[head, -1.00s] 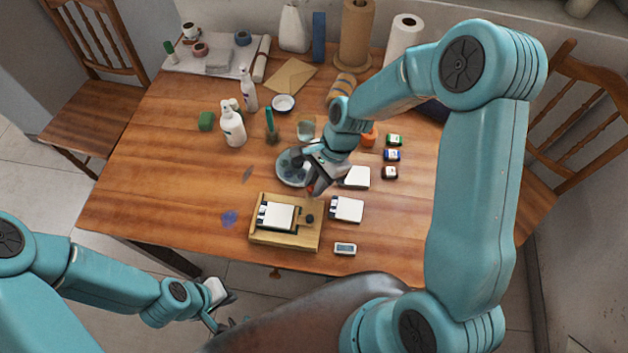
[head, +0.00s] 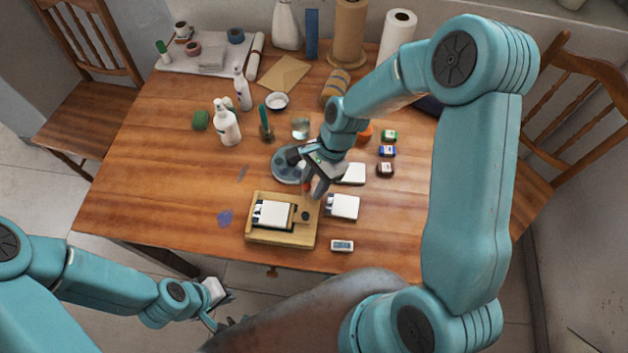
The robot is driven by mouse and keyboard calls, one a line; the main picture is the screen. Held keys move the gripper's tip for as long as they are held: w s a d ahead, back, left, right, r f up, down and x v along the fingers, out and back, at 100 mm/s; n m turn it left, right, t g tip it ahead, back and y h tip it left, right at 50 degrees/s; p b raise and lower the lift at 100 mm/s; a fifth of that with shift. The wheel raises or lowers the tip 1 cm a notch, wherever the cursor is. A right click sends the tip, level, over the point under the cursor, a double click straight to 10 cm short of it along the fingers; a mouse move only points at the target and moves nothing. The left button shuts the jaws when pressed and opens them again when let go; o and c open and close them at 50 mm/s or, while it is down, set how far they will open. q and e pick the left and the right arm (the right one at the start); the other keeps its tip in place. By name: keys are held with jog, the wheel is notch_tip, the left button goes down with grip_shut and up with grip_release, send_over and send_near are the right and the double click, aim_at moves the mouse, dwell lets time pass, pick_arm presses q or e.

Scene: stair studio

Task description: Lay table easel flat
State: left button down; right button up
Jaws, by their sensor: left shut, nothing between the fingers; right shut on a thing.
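The table easel (head: 261,238) is a low, pale wooden box near the table's front edge. A white panel with a dark frame (head: 271,214) lies on it, with a round black knob to its right. The easel looks low and almost flat; its exact tilt is hard to tell. My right gripper (head: 313,192) points down at the easel's back right corner and is shut on it; a small red spot shows by the fingers, which hide the contact. My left gripper (head: 219,308) is shut and empty, below the table's front edge, away from the easel.
Right of the easel are a white pad (head: 343,206), another white block (head: 350,173) and a small grey device (head: 342,246). Bottles (head: 227,124) stand further left. The table's left front is mostly clear.

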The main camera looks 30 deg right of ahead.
jog(key=shift+s+r, duration=0.1)
jog(key=shift+r, duration=0.3)
jog(key=v, duration=1.5)
jog(key=shift+w+r, duration=0.25)
jog(key=shift+w, duration=0.05)
jog(key=shift+s+d, duration=0.1)
jog(key=shift+d, duration=0.05)
